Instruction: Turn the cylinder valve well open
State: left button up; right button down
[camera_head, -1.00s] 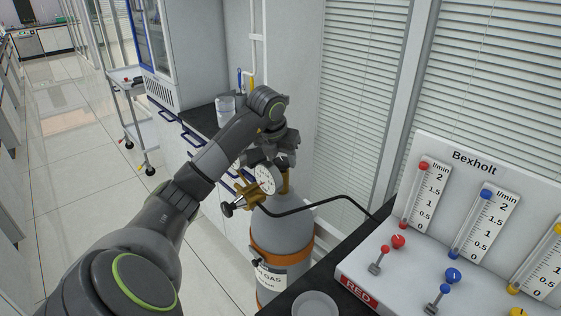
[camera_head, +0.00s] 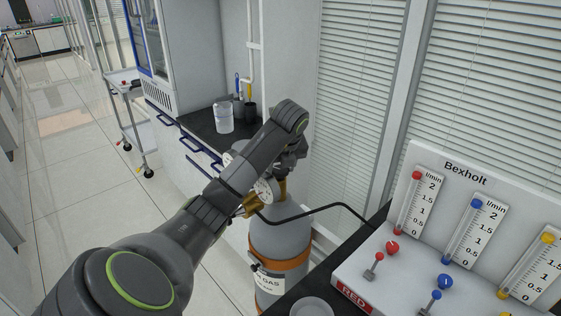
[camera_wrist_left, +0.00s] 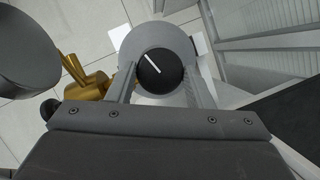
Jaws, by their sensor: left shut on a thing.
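The grey gas cylinder (camera_head: 275,234) with an orange band stands beside the bench, with a white gauge (camera_head: 267,190) and brass regulator (camera_head: 250,207) at its top. My left gripper (camera_head: 288,165) is over the cylinder's top, partly hidden by its own wrist. In the left wrist view, the black valve knob (camera_wrist_left: 160,70) with a white line sits between the two fingers of my left gripper (camera_wrist_left: 161,88), which is shut on it. The white line slants from upper left to lower right. Brass regulator parts (camera_wrist_left: 88,82) show at the left there. My right gripper is out of view.
A white flow panel (camera_head: 460,205) marked Bexholt stands on the dark bench at the right. A black hose (camera_head: 320,208) runs from the regulator towards it. A counter with a white container (camera_head: 223,118) is behind the arm. Window blinds are close behind the cylinder.

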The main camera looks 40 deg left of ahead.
pick_arm(q)
jog(key=shift+r, duration=0.1)
dwell(0.4)
jog(key=o, duration=1)
jog(key=shift+p+v, duration=5.95)
jog(key=shift+p, duration=2.15)
